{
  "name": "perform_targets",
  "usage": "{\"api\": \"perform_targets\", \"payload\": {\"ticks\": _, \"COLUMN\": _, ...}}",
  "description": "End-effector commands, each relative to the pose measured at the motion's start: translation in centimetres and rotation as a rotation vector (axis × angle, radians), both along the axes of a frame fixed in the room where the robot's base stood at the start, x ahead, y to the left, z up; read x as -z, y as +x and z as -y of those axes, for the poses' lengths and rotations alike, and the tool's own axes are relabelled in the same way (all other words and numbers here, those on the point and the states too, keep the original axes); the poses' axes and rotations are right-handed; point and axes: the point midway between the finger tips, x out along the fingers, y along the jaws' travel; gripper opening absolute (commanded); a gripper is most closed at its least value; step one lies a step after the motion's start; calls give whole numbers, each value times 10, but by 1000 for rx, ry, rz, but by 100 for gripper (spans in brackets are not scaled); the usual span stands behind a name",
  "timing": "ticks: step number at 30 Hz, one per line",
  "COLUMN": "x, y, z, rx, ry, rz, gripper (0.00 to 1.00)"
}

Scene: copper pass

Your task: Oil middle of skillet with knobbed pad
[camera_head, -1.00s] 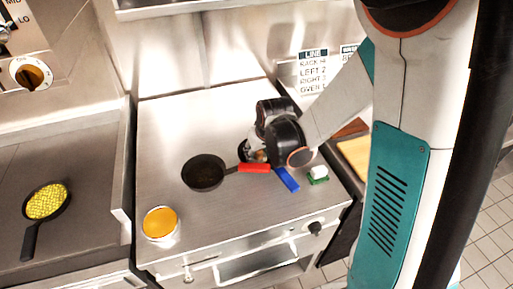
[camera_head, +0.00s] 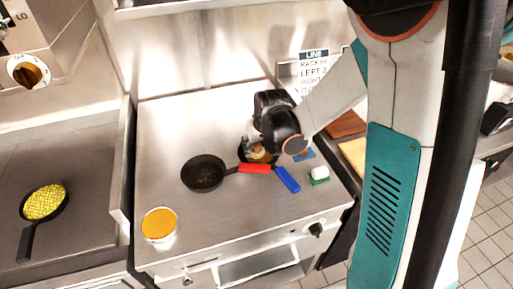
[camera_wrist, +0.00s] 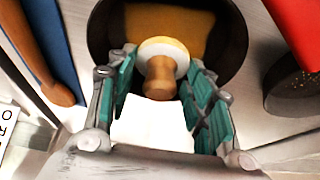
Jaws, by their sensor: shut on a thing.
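My gripper (camera_wrist: 160,95) is shut on the wooden knob (camera_wrist: 160,78) of a round pad (camera_wrist: 164,48) with a white top and yellowish edge. The pad is over a dark skillet (camera_wrist: 105,30), whose inside shows an amber-brown patch (camera_wrist: 185,22). I cannot tell whether the pad touches the skillet's floor. In the head view my gripper (camera_head: 254,148) partly hides this skillet (camera_head: 242,153); a blue handle (camera_head: 287,180) lies in front of it.
A tin of orange-yellow contents (camera_head: 159,224) stands at the steel top's front left. A white and green block (camera_head: 319,174) lies at right. A skillet of yellow food (camera_head: 44,202) sits on the left counter. Brown boards (camera_head: 346,124) lie beyond the right edge. The back left steel is clear.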

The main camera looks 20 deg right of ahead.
Motion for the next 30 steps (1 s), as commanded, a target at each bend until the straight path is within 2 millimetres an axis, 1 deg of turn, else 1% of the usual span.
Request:
{"api": "perform_targets", "payload": {"ticks": 5, "x": 0, "y": -7, "z": 0, "rx": 0, "ry": 0, "rz": 0, "gripper": 28}}
{"api": "perform_targets", "payload": {"ticks": 13, "x": -1, "y": -29, "z": -1, "rx": 0, "ry": 0, "rz": 0, "gripper": 28}}
{"api": "perform_targets", "payload": {"ticks": 17, "x": -1, "y": -36, "z": -1, "rx": 0, "ry": 0, "rz": 0, "gripper": 28}}
{"api": "perform_targets", "payload": {"ticks": 24, "x": 1, "y": -35, "z": -1, "rx": 0, "ry": 0, "rz": 0, "gripper": 28}}
{"api": "perform_targets", "payload": {"ticks": 30, "x": 2, "y": -23, "z": -1, "rx": 0, "ry": 0, "rz": 0, "gripper": 28}}
